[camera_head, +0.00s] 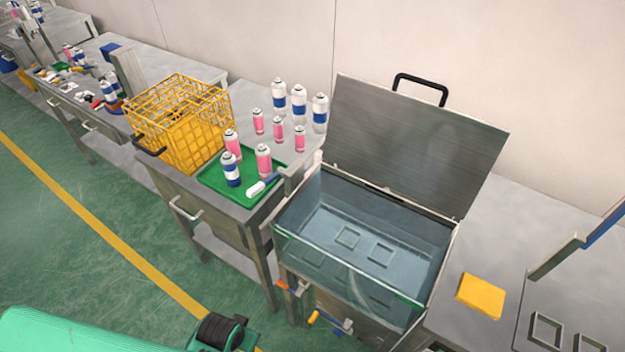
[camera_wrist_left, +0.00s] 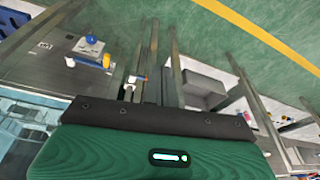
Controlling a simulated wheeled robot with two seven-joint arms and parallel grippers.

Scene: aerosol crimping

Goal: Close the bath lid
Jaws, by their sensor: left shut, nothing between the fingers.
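The bath (camera_head: 440,262) is a clear-walled, water-filled tank with square frames in it. Its grey metal lid (camera_head: 415,140) stands open, tilted up at the back near the wall, with a black handle (camera_head: 422,84) on its top edge. My left gripper (camera_head: 240,332), black at the end of my green arm, is low at the bottom, left of the bath and apart from the lid. It is shut and empty; its fingertips are hard to make out. The left wrist view shows part of the bath (camera_wrist_left: 30,112) at lower left, but no lid. My right gripper is not in view.
A yellow wire basket (camera_head: 180,120) and a green tray (camera_head: 215,183) with cans stand on the table left of the bath. More cans stand behind. A yellow block (camera_head: 480,294) lies to the right.

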